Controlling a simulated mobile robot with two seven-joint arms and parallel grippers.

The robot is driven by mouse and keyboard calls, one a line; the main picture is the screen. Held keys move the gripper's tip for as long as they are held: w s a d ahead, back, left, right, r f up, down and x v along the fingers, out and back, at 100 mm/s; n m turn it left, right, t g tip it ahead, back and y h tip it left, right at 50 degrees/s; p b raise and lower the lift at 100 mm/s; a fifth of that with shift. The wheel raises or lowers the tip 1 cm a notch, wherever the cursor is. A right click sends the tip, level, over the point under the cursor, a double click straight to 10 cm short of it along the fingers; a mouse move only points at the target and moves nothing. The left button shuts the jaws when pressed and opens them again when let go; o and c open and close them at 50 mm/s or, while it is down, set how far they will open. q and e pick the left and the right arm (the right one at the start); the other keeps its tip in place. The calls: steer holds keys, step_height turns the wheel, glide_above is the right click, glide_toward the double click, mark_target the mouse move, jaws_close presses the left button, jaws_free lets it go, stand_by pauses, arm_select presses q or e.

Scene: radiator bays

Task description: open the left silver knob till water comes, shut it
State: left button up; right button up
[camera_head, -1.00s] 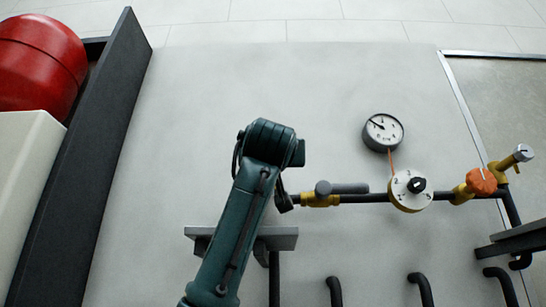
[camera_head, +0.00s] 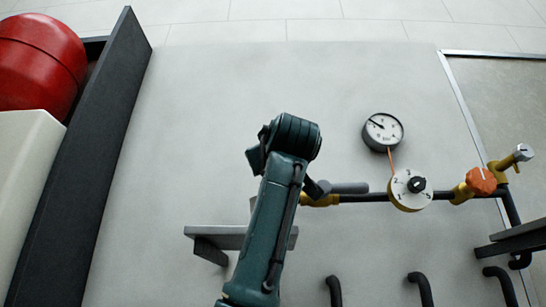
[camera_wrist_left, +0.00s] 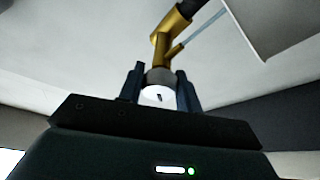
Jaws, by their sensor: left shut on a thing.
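In the left wrist view, my left gripper (camera_wrist_left: 160,76) is shut on the silver knob (camera_wrist_left: 160,97), one dark finger on each side. A dark mark shows on the knob's pale face, slightly tilted. The knob sits on a brass valve (camera_wrist_left: 161,51) with a small side spout (camera_wrist_left: 175,49). A thin, pale bluish streak (camera_wrist_left: 205,26) runs from the spout, looking like a stream of water. In the head view, my left arm (camera_head: 272,225) hides this knob and the gripper. Another silver knob (camera_head: 523,152) is at the far right. My right gripper is not in view.
Right of my arm, a dark pipe carries a grey lever (camera_head: 350,188), a numbered cream dial (camera_head: 404,192) and an orange knob (camera_head: 481,181). A round gauge (camera_head: 382,132) is above. A grey shelf (camera_head: 216,232) is behind my arm. A red tank (camera_head: 38,62) is far left.

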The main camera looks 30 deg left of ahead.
arm_select(q)
steer(key=n+g, duration=0.1)
steer(key=n, duration=0.2)
steer(key=n+g+y, duration=0.1)
steer(key=n+g, duration=0.1)
steer(key=n, duration=0.2)
steer(key=shift+d+r, duration=0.1)
steer(key=shift+d, duration=0.05)
steer(key=shift+n+g, duration=0.7)
steer(key=shift+n, duration=1.5)
steer(key=o, duration=1)
steer(key=shift+c, duration=0.2)
steer(key=b+v, duration=0.2)
steer(key=v, duration=1.1)
steer(key=shift+b, duration=0.3)
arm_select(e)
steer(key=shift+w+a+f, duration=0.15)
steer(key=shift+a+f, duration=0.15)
